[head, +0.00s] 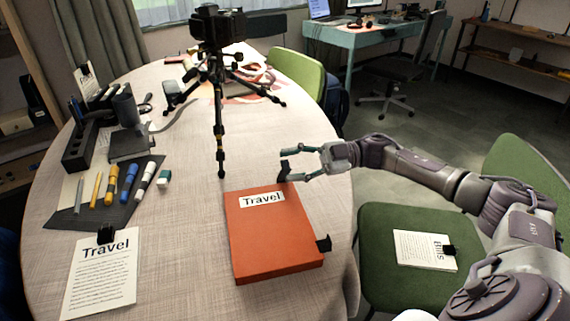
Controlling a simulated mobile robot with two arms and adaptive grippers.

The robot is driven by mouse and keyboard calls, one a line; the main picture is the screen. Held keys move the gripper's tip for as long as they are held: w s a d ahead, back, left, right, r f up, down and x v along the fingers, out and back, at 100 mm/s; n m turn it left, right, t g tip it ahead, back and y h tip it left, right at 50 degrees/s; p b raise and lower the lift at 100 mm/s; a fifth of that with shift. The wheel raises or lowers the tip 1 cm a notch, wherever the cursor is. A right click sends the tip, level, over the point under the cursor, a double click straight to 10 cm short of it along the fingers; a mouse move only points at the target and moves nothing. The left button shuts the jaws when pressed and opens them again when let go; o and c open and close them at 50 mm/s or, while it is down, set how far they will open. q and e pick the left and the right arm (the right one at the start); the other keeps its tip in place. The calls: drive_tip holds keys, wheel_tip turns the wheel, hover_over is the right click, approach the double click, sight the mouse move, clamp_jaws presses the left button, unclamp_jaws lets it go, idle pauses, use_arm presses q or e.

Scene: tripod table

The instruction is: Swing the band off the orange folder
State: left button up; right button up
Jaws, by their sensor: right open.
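The orange folder (272,246) lies flat on the table near the front edge, with a white "Travel" label (262,199) at its far end. A small dark tab (323,244) sticks out at its right edge. I cannot tell whether this tab is part of the band, and no strip across the cover can be made out. My right gripper (287,166) reaches in from the right, just beyond the folder's far right corner. Its fingers are apart and nothing shows held between them. Whether a dark fingertip touches the folder is unclear. My left gripper is out of view.
A camera on a tripod (219,130) stands just behind the folder. A clipped "Travel" sheet (104,272) and a dark mat (90,208) with several pens lie left. A green chair (385,225) holding a "Bills" sheet (418,250) stands right. Cloth beside the folder is clear.

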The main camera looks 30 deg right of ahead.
drive_tip(key=shift+x, duration=0.95)
drive_tip(key=c, duration=0.8)
drive_tip(key=shift+w, duration=0.1)
